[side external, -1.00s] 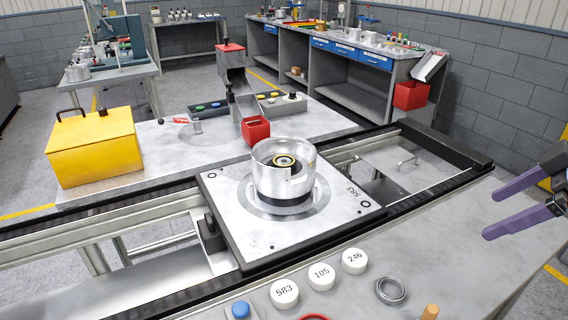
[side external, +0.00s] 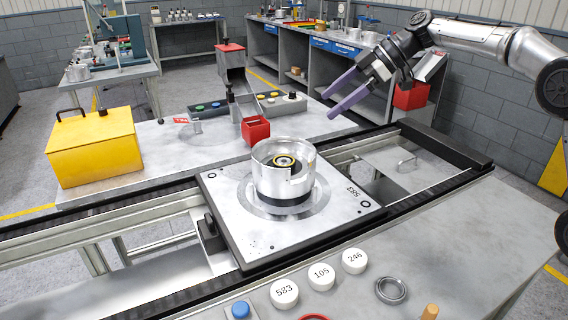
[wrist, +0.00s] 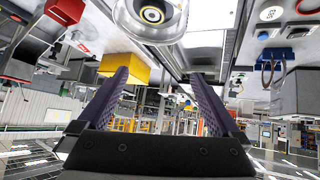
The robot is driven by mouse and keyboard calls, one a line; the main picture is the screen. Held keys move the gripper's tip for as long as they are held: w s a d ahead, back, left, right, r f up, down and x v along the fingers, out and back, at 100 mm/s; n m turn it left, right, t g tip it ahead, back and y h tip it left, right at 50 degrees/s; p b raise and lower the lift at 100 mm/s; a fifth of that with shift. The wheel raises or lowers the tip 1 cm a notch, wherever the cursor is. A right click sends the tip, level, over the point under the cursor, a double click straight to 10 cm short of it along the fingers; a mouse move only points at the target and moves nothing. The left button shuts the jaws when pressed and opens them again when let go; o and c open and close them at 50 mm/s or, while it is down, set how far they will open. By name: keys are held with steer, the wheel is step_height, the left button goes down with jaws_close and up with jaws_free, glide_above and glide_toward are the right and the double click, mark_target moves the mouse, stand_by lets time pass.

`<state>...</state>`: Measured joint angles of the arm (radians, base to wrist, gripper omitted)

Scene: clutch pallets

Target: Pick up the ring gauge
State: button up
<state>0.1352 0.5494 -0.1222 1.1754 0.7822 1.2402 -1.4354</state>
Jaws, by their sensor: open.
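The ring gauge appears to be the small grey metal ring (side external: 393,301) lying flat on the front bench, right of the white numbered discs. My gripper (side external: 331,105) is open and empty, with two purple fingers apart. It is raised above the far side of the conveyor, well away from the ring and beyond it. The wrist view shows both fingers (wrist: 160,75) with nothing between them. I cannot make out the grey ring in the wrist view.
A silver clutch housing (side external: 268,178) sits on a pallet (side external: 235,237) marked 583. White discs 583 (side external: 284,294), 105 (side external: 321,277) and 246 (side external: 354,261) lie left of the ring. A wooden peg (side external: 430,312) stands close to it. A yellow box (side external: 95,148) stands at left.

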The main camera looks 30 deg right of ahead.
glide_toward(283, 161)
steer(key=shift+w+a+f+m+g, duration=0.35)
steer(key=shift+a+f+m+g, duration=0.05)
steer(key=shift+a+f, duration=0.1)
steer(key=shift+w+x, duration=0.15)
steer(key=shift+x, duration=1.35)
steer(key=shift+w+x, duration=0.1)
steer(key=shift+x, duration=1.4)
steer(key=shift+d, duration=0.1)
steer(key=c, duration=1.4)
steer(key=shift+c, duration=0.4)
steer(key=shift+r, duration=0.1)
